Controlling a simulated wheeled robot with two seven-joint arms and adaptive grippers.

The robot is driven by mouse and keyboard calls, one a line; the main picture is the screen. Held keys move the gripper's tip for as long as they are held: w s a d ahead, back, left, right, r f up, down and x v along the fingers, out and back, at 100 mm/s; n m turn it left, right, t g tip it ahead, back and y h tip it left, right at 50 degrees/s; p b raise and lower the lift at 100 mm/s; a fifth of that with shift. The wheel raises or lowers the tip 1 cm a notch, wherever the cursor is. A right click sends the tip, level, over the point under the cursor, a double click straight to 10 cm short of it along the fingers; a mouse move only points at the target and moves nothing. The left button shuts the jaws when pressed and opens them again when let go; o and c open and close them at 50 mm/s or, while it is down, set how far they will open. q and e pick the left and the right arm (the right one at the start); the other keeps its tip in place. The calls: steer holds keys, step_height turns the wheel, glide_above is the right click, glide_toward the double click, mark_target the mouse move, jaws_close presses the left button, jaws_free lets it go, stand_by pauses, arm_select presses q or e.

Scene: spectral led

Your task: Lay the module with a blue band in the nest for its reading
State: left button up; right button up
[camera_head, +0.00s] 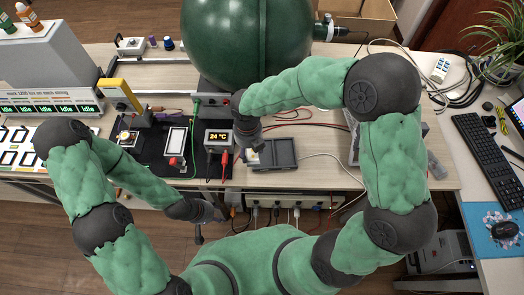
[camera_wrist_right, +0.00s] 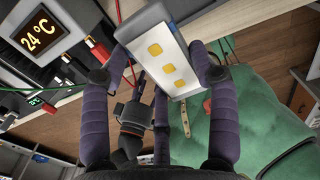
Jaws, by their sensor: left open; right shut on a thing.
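My right gripper (camera_head: 250,143) is shut on a module (camera_wrist_right: 165,58), seen in the right wrist view as a pale slab with yellow squares on its face and a grey-blue edge. The module is held tilted between the fingers. In the head view it is mostly hidden by the gripper, at the left end of a dark grey tray (camera_head: 284,153). My left gripper (camera_head: 207,211) is open and empty in front of the table's front edge. A black mat (camera_head: 153,160) carries a pale rectangular plate (camera_head: 177,141) and a small lit fixture (camera_head: 128,138); I cannot tell which is the nest.
A 24 °C display box (camera_head: 217,138) with red leads stands just left of my right gripper. A big green sphere (camera_head: 247,40) fills the back. Cables cross the table near the tray.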

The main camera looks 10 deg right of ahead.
steer(key=w+d+f, duration=0.1)
steer(key=f, duration=0.1)
steer(key=w+d+f+b, duration=0.1)
steer(key=d+f, duration=0.1)
steer(key=w+d+f+b, duration=0.1)
steer(key=f, duration=0.1)
steer(key=shift+w+d, duration=0.15)
steer(key=shift+w, duration=0.1)
step_height(320, 180, down, 3)
steer(key=shift+w+d+f+b, duration=0.1)
steer(key=shift+d+f+b, duration=0.1)
steer(key=shift+b, duration=0.8)
steer(key=shift+f, duration=0.15)
steer(key=o, duration=1.3)
